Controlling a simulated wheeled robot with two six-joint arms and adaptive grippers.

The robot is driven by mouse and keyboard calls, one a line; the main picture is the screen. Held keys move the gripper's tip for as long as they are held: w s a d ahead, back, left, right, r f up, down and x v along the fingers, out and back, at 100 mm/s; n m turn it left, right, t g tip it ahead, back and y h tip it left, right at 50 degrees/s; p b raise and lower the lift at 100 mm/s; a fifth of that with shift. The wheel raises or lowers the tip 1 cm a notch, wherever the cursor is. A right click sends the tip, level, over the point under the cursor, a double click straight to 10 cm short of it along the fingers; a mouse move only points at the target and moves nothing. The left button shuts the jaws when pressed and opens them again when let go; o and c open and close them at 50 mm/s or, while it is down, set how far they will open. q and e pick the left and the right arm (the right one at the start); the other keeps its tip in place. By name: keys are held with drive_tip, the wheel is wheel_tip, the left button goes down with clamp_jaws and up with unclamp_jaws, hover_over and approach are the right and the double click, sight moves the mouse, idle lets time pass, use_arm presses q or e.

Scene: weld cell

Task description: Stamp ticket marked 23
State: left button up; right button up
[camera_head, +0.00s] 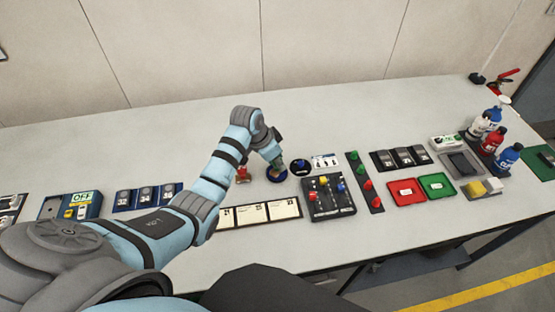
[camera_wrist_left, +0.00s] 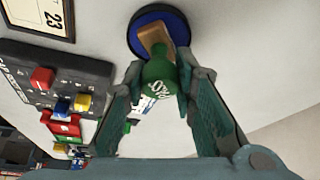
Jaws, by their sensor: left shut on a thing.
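The ticket marked 23 (camera_wrist_left: 52,16) shows partly at the upper left of the left wrist view. In the head view it appears to be the rightmost ticket (camera_head: 284,208) of a row of three on the table. My left gripper (camera_wrist_left: 160,72) is shut on a stamp (camera_wrist_left: 157,76) with a green, white-lettered handle and a wooden block (camera_wrist_left: 153,36). The stamp's block is over a round blue ink pad (camera_wrist_left: 140,16), also seen in the head view (camera_head: 270,177); I cannot tell if they touch. In the head view my left gripper (camera_head: 277,165) is above this pad. My right gripper is not in view.
A dark panel (camera_head: 320,211) with coloured knobs stands right of the tickets. A red-handled object (camera_head: 243,175) stands left of the pad, and another round dark pad (camera_head: 300,167) lies right. Red (camera_head: 406,201) and green (camera_head: 436,196) trays are further right. The table behind is clear.

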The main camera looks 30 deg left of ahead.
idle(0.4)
use_arm(q)
wheel_tip(320, 180, up, 5)
drive_tip(key=p, duration=0.5)
drive_tip(key=shift+r, duration=0.95)
